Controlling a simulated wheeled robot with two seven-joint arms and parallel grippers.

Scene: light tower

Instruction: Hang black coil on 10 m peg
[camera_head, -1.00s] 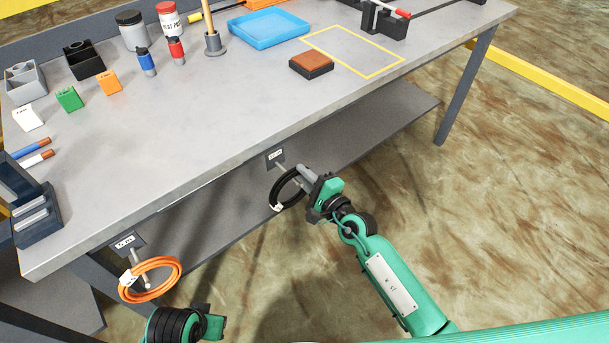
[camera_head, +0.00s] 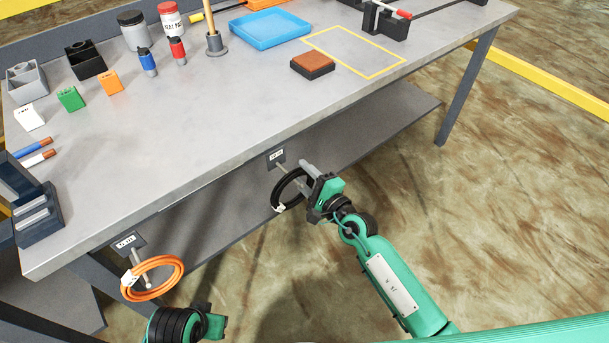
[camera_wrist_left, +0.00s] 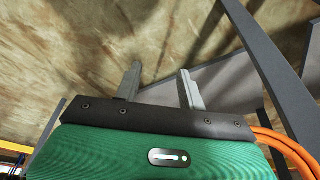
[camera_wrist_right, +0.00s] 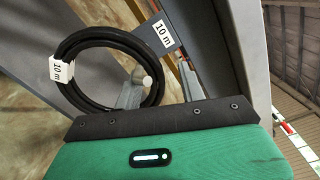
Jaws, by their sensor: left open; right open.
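The black coil (camera_head: 287,190), with a white "10 m" tag (camera_wrist_right: 62,70), hangs below the table's front edge at the 10 m peg (camera_wrist_right: 148,80). In the right wrist view the coil (camera_wrist_right: 72,52) loops around the peg, whose rounded end shows inside the ring. The 10 m sign (camera_wrist_right: 163,35) is behind it. My right gripper (camera_head: 309,178) is at the coil's right side. Its fingers (camera_wrist_right: 160,82) are apart, one overlapping the coil in view; contact cannot be told. My left gripper (camera_wrist_left: 158,85) is open and empty, low at the left.
An orange coil (camera_head: 152,278) hangs on another peg at the left, near my left gripper. The table (camera_head: 200,130) holds pens, bottles, blocks and a blue tray (camera_head: 270,30). A lower shelf (camera_head: 385,125) lies behind the pegs. Floor to the right is clear.

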